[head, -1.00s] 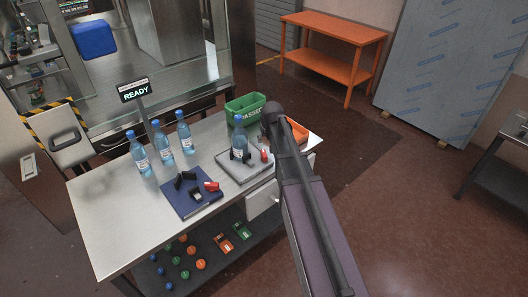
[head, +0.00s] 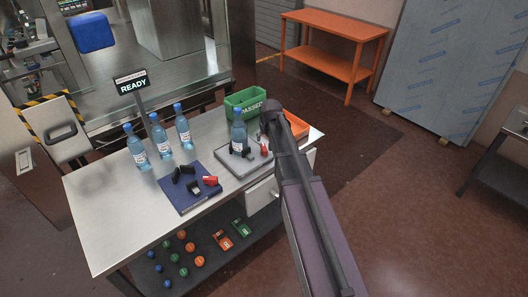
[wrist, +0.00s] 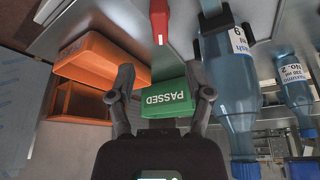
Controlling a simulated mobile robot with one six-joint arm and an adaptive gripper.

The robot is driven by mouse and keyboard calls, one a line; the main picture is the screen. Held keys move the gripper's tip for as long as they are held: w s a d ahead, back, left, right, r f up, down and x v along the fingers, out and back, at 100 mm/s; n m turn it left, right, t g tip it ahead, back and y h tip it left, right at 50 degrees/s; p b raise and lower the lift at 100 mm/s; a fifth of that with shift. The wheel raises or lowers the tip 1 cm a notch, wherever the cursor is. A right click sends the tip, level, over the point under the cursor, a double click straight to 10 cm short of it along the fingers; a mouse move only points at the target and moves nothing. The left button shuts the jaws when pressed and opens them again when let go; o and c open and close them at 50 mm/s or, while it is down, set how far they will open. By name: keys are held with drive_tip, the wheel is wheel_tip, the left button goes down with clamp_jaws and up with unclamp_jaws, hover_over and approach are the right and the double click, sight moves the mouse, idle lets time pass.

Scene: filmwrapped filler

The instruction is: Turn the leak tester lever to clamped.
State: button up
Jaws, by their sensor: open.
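The likely leak tester is a grey plate (head: 230,172) at the table's right, with a black holder around an upright blue bottle (head: 238,137). A red lever (head: 264,149) stands at the holder's right. The lever also shows at the top centre of the wrist view (wrist: 159,22), pointing toward the space between my fingers. My gripper (wrist: 162,78) is open and empty, with the lever ahead of it and apart. A bottle (wrist: 232,90) is close beside the right finger in that view. In the head view my arm hides most of the gripper.
A green PASSED bin (head: 246,102) and an orange bin (head: 297,126) stand behind the tester. Three bottles (head: 159,135) stand at the left. A blue plate (head: 190,199) carries black parts and a red piece (head: 210,181). A sign (head: 132,86) reads READY. The table's front left is bare.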

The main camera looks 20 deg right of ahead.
sight(264, 147)
drive_tip(key=shift+b+x, duration=4.3)
drive_tip(key=shift+x, duration=0.7)
clamp_jaws()
